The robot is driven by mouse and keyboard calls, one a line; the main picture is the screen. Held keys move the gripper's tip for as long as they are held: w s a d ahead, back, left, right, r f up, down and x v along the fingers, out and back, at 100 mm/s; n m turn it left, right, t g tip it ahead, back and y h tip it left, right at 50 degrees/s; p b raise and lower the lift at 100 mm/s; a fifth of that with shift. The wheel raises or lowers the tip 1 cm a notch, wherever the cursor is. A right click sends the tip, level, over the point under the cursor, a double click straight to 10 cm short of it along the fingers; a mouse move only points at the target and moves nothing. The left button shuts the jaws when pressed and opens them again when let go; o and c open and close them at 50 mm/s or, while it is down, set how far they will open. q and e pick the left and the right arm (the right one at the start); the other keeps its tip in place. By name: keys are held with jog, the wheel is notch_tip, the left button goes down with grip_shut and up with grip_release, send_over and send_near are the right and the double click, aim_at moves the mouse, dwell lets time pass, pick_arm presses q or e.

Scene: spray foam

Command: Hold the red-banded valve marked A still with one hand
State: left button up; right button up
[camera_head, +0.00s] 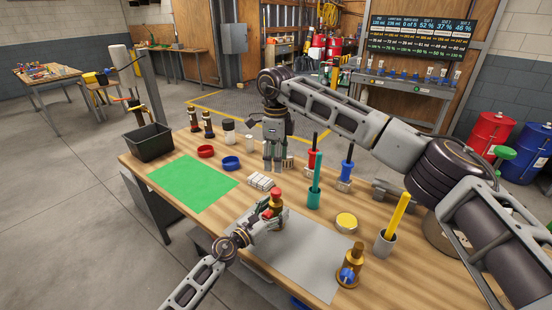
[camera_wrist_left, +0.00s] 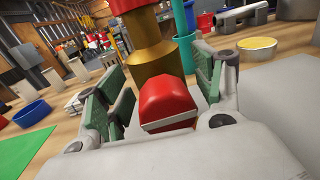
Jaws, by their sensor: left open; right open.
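The red-banded valve (camera_head: 276,196) stands near the middle front of the table, brass with red parts; no letter A is legible. In the left wrist view its brass body (camera_wrist_left: 150,58) and red handle (camera_wrist_left: 167,100) stand between green finger pads. My left gripper (camera_head: 268,213) is open around it, with a gap visible on the left side; contact on the right side cannot be told. The valve's foot is hidden. My right gripper (camera_head: 274,163) is open and empty, pointing down above the table behind the valve.
A grey sheet (camera_head: 300,255), a teal holder (camera_head: 314,198), a yellow-topped tin (camera_head: 346,222) and a white block pack (camera_head: 261,181) surround the left gripper. A green mat (camera_head: 193,182) lies at left.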

pick_arm(q)
jog(key=shift+v, duration=5.45)
